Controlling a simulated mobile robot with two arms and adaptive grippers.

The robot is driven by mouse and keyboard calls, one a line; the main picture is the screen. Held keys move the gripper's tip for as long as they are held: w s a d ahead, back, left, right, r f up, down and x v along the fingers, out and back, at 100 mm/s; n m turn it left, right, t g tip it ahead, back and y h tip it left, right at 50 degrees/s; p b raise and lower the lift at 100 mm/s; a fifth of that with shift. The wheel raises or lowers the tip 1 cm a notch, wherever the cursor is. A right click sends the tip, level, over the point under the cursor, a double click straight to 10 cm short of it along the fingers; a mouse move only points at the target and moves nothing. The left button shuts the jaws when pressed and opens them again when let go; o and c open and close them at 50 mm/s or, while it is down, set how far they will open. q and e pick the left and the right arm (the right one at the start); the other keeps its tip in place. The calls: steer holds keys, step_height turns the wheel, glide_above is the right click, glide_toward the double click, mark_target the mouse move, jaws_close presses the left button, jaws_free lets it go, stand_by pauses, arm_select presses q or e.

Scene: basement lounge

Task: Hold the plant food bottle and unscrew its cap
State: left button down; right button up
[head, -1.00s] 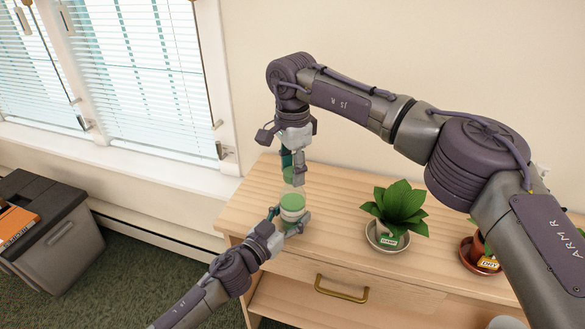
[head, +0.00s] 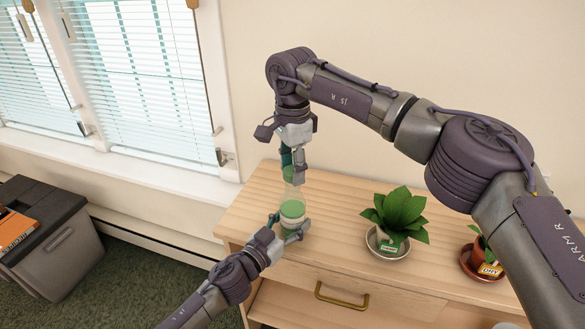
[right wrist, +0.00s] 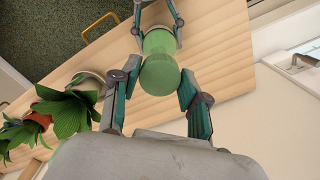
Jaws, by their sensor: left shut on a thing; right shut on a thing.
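The plant food bottle (head: 292,213) stands upright at the left end of the wooden cabinet. Its body looks translucent, with green contents and a pale band. My left gripper (head: 288,234) comes from the front and is shut on the lower body. My right gripper (head: 293,168) points down from above and is shut on the green cap. In the right wrist view the round green cap (right wrist: 158,76) sits between my right fingers (right wrist: 158,98), in line with the bottle body behind it. The head view does not clearly show whether cap and bottle are apart.
A terracotta-potted plant (head: 470,262) is farther right, near my right arm. A grey bin (head: 60,250) stands on the floor at left, below the window.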

steer(key=shift+r, duration=2)
arm_select(q)
steer(key=shift+c, duration=0.9)
jaws_free()
